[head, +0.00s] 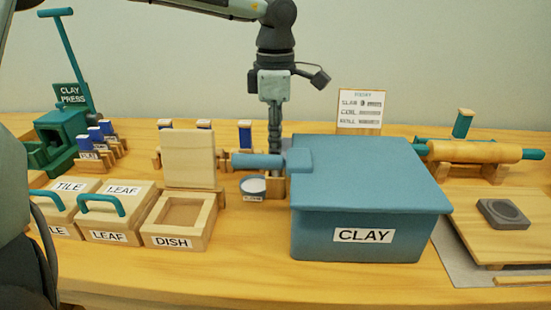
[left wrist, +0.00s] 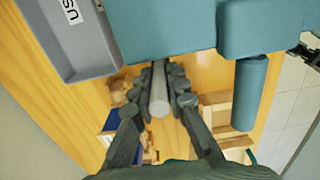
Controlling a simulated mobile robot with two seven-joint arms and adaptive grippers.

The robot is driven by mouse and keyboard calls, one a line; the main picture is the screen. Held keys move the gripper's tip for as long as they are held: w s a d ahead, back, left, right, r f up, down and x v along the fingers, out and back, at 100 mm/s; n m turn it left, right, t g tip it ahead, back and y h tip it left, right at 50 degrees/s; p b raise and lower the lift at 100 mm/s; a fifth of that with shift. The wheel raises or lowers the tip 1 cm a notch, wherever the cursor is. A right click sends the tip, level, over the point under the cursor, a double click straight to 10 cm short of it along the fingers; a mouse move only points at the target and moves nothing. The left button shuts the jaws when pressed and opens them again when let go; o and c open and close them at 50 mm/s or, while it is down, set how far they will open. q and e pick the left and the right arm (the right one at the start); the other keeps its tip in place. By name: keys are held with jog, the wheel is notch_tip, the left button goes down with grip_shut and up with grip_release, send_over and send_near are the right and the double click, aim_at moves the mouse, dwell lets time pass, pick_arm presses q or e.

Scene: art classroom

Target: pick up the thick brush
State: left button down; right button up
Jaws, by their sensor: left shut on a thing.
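My left gripper (head: 275,140) points straight down behind the left end of the blue clay box. In the left wrist view its two fingers (left wrist: 158,85) are closed on both sides of a pale grey round rod, which I take to be the thick brush's handle (left wrist: 158,98). The rod's round end faces the camera; its far end is hidden. In the head view the brush cannot be made out. A small wooden block (head: 274,188) stands below the fingers. My right gripper is not in view.
A small round pot (head: 252,187), an upright wooden board (head: 190,160) and DISH mould (head: 172,243) are to the left. A grey tray (left wrist: 75,45) shows in the left wrist view.

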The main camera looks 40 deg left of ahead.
pick_arm(q)
jog(key=shift+r, duration=0.6)
notch_tip(320, 180, up, 6)
jog(key=shift+f, duration=0.15)
notch_tip(320, 180, up, 11)
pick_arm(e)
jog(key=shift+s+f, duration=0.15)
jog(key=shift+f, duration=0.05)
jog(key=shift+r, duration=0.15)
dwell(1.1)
pick_arm(q)
jog(key=shift+w, duration=0.1)
dwell(0.6)
